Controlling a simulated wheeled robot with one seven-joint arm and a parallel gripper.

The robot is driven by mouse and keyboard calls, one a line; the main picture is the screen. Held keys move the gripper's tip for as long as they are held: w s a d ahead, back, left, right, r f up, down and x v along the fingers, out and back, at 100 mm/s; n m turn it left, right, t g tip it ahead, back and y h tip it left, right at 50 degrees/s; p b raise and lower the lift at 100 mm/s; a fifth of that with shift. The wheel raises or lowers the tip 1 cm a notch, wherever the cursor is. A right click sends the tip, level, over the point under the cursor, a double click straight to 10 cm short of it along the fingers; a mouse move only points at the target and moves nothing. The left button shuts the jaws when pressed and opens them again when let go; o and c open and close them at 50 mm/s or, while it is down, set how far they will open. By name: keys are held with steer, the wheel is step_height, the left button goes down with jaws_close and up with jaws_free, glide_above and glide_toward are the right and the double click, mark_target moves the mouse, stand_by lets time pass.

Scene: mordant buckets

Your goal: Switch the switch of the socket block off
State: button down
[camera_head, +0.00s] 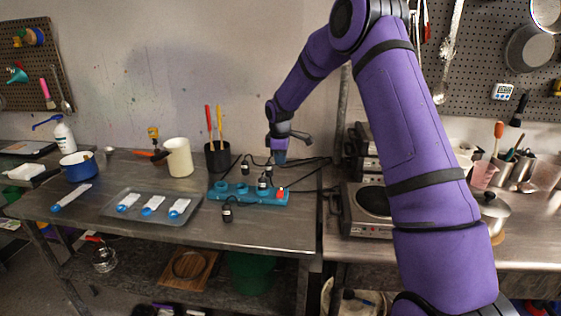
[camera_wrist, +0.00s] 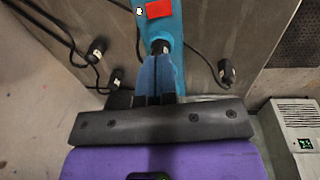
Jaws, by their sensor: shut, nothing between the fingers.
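The teal socket block (camera_head: 250,198) lies on the metal table, with several round sockets and black plugs along it. Its red switch (camera_head: 281,192) sits at its right end. In the wrist view the block (camera_wrist: 177,30) runs down from the top edge, with the red switch (camera_wrist: 158,9) near that edge. My gripper (camera_head: 279,162) is above and behind the block. In the wrist view its blue fingers (camera_wrist: 158,60) are shut together, empty, pointing toward the block, apart from the switch. A black plug (camera_wrist: 160,46) shows just beyond the fingertips. The switch's tilt is too small to tell.
Black cables and loose plugs (camera_head: 227,211) lie around the block. A black cup (camera_head: 217,158) with red and yellow handles and a white pitcher (camera_head: 179,158) stand left of it. A grey tray (camera_head: 120,211) lies further left. A hot plate (camera_head: 367,227) stands right.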

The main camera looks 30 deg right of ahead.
mark_target(279, 193)
steer(key=shift+w+d, duration=0.1)
steer(key=shift+w, duration=0.65)
steer(key=f, duration=0.4)
steer(key=w+f, duration=0.1)
steer(key=f, duration=0.4)
steer(key=d+f, duration=0.1)
steer(key=f, duration=0.3)
steer(key=shift+w+f, duration=0.2)
steer(key=shift+f, duration=0.2)
steer(key=shift+f, duration=0.2)
steer(key=shift+s+a, duration=0.15)
steer(key=shift+s+a+r, duration=0.15)
steer(key=shift+s+a, duration=0.15)
steer(key=shift+s, duration=0.15)
